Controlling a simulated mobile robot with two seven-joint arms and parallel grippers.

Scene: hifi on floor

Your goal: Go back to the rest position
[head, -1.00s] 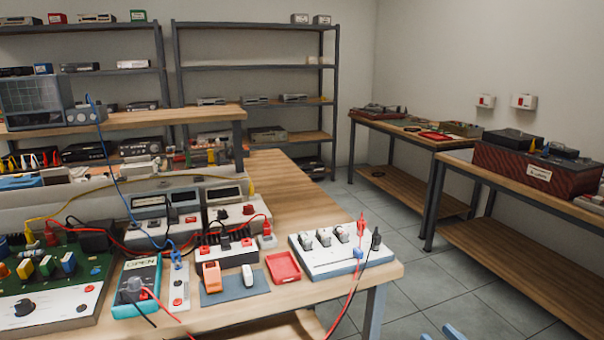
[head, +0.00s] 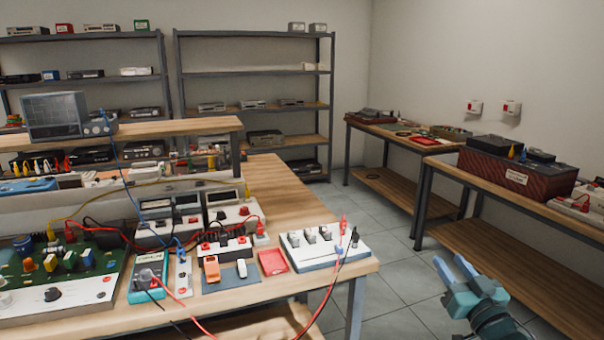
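My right gripper (head: 456,272) shows at the lower right of the head view, over the tiled floor and to the right of the near workbench (head: 285,203). Its two blue-grey fingers point up and away, with a gap between the tips. I see nothing between them, and the gripper touches nothing. My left gripper is not in the head view.
The near bench holds a green circuit board (head: 72,262), a teal multimeter (head: 148,277), a white knob box (head: 323,245) and a red tray (head: 272,262). Red and black leads hang off its front edge. A side bench (head: 500,196) stands right. Tiled floor (head: 385,290) lies between.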

